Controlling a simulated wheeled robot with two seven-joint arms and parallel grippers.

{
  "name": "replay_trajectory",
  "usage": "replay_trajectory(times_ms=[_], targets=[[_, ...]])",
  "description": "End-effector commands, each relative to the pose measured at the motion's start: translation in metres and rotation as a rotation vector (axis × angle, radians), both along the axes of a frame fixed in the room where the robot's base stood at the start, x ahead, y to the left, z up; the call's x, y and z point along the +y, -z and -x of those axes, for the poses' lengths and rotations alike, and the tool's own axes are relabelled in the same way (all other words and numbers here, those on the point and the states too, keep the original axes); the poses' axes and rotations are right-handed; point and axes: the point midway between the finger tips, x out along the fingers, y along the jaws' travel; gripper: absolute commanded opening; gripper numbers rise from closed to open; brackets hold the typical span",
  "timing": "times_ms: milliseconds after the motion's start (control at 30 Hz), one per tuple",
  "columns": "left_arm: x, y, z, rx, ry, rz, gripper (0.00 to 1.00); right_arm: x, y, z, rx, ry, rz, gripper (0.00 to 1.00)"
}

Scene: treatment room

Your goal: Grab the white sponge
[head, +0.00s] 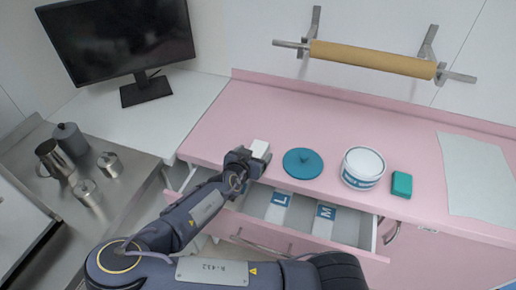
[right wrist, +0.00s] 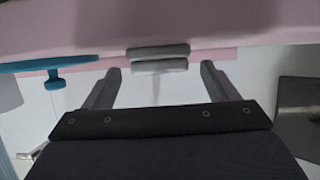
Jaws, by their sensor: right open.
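The white sponge (head: 260,148) lies on the pink counter (head: 225,128) near its front edge, left of the blue lid. My right gripper (head: 249,160) is at the front edge, just in front of the sponge, and partly covers it in the head view. In the right wrist view, the right gripper (right wrist: 159,84) has its fingers spread wide and nothing between the tips. The sponge (right wrist: 158,66) shows there as a pale grey block beyond the fingertips, roughly centred between them. That view appears upside down. My left gripper is not in view.
A blue lid (head: 303,163), a white tub (head: 363,168) and a green block (head: 401,184) stand right of the sponge. An open drawer (head: 345,222) with boxes marked L and M juts out below. A monitor (head: 120,40) and metal jars (head: 110,164) are left.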

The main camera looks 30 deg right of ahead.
Motion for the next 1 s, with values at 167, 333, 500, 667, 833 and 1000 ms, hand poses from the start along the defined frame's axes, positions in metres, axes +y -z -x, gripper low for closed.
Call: replay_trajectory(times_ms=[167,333,500,667,833,1000], targets=[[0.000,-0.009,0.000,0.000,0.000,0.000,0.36,-0.016,0.008,-0.012,0.001,0.003,-0.001,0.80],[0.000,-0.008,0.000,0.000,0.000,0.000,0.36,-0.018,0.010,-0.015,-0.001,-0.001,-0.001,0.80],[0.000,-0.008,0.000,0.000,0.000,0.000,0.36,-0.018,0.010,-0.015,-0.001,0.000,-0.001,0.72],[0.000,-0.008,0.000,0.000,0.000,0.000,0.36,-0.018,0.010,-0.014,-0.001,0.000,-0.001,0.51],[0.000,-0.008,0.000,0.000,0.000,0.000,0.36,-0.018,0.010,-0.014,-0.001,0.000,-0.001,0.31],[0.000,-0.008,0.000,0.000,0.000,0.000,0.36,-0.018,0.010,-0.014,-0.001,0.000,-0.001,0.31]])
